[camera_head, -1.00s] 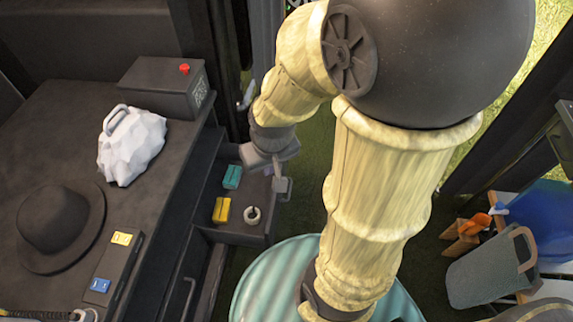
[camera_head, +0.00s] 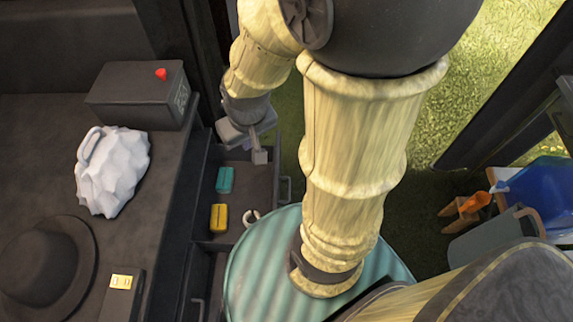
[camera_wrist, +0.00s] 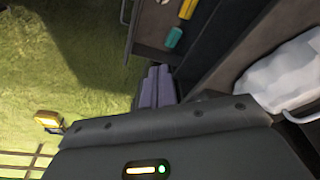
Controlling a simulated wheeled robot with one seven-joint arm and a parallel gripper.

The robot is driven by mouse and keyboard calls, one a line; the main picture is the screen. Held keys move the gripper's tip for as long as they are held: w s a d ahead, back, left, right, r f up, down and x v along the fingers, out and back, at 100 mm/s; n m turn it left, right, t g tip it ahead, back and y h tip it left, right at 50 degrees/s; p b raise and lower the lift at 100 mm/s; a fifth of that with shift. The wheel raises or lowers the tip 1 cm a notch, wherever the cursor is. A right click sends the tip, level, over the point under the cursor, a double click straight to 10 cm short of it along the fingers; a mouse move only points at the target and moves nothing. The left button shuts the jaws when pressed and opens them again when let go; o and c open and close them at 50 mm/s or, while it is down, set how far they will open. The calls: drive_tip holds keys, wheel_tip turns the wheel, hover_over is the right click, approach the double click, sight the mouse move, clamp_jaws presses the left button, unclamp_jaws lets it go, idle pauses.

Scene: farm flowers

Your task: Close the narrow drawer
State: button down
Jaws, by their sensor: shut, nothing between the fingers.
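A dark drawer (camera_head: 238,232) stands pulled out from the bench in the head view, its grey handle (camera_head: 287,190) on the right-hand front. Inside lie a teal block (camera_head: 225,179), a yellow block (camera_head: 218,217) and a pale ring (camera_head: 252,217). My gripper (camera_head: 260,157) is at the drawer's far end, with its fingers shut and empty. Contact with the drawer cannot be told. In the wrist view my shut fingers (camera_wrist: 160,84) show beside the open drawer (camera_wrist: 150,58), whose handle (camera_wrist: 124,12) is at the upper edge.
The bench top holds a white faceted lump with a handle (camera_head: 112,172), a dark hat (camera_head: 45,265) and a black box with a red button (camera_head: 140,95). A ribbed teal round-topped object (camera_head: 255,275) stands close to the drawer's near side. Grass lies beyond.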

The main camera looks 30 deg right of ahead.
drive_tip(key=d+f+m+t+y, duration=0.1)
drive_tip(key=d+f+m+y, duration=0.2)
drive_tip(key=d+f+m, duration=0.9)
drive_tip(key=w+d+f+m+t+y+b, duration=0.1)
drive_tip(key=d+f+m+y, duration=0.3)
drive_tip(key=d+f+m, duration=0.8)
wheel_tip(320, 180, down, 6)
drive_tip(key=shift+w+d+r+m+b, duration=0.2)
drive_tip(key=shift+d+m+b, duration=0.1)
drive_tip(key=shift+m, duration=0.1)
drive_tip(key=shift+a+f, duration=0.1)
drive_tip(key=x, duration=0.4)
drive_tip(key=a+r+x, duration=0.1)
drive_tip(key=x, duration=0.3)
drive_tip(key=w+r+b+x, duration=0.1)
drive_tip(key=x, duration=0.3)
drive_tip(key=shift+w+a, duration=0.15)
drive_tip(key=shift+a, duration=0.3)
drive_tip(key=shift+w+a, duration=0.2)
drive_tip(key=shift+a, duration=0.1)
drive_tip(key=shift+w, duration=0.2)
